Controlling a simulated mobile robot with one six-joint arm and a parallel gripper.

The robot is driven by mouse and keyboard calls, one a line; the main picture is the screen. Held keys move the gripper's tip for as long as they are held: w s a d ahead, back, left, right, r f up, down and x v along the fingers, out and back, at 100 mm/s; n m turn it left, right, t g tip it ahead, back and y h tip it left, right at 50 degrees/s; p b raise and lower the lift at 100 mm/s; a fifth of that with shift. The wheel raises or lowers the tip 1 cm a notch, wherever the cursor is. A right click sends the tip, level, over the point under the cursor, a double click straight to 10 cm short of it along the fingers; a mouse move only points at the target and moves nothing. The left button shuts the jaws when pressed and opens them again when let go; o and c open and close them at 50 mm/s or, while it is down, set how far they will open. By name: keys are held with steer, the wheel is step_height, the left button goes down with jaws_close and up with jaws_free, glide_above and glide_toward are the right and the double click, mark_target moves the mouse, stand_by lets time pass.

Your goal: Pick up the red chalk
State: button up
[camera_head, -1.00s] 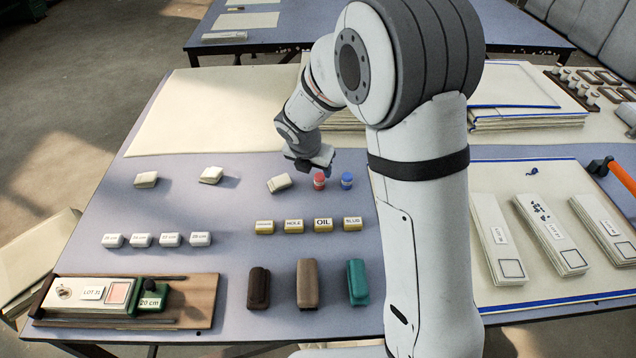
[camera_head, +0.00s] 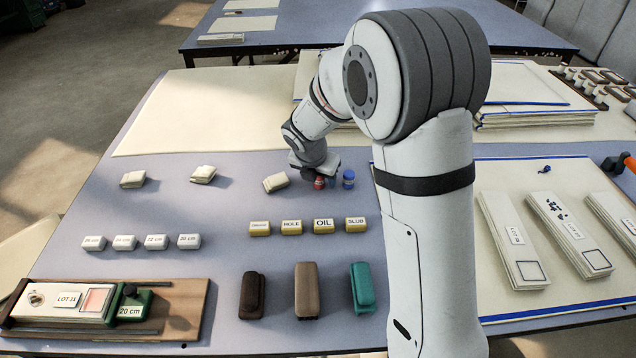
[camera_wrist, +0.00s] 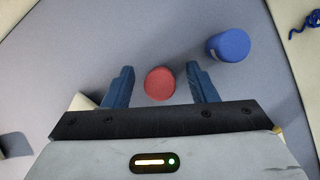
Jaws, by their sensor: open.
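The red chalk (camera_head: 319,182) stands on the blue-grey table, partly hidden by my gripper in the head view. In the wrist view the red chalk (camera_wrist: 160,83) shows its round top between the two blue fingers. My gripper (camera_wrist: 161,82) is open, with a finger on each side of the chalk and a visible gap on both sides. In the head view my gripper (camera_head: 316,172) is low over the chalk.
A blue chalk (camera_wrist: 229,45) stands just right of the right finger; it also shows in the head view (camera_head: 348,180). A cream block (camera_head: 275,183) lies close on the left. Yellow labelled blocks (camera_head: 323,226) stand nearer the front.

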jaws_close()
stand_by(0.4)
steer(key=shift+r, duration=0.1)
steer(key=shift+r+p, duration=0.3)
steer(key=shift+r, duration=0.2)
steer(key=v, duration=0.2)
steer(key=shift+d+r+p, duration=0.15)
steer(key=shift+r+p, duration=0.2)
steer(key=shift+p, duration=0.05)
steer(key=s, duration=1.7)
steer(key=shift+s, duration=0.15)
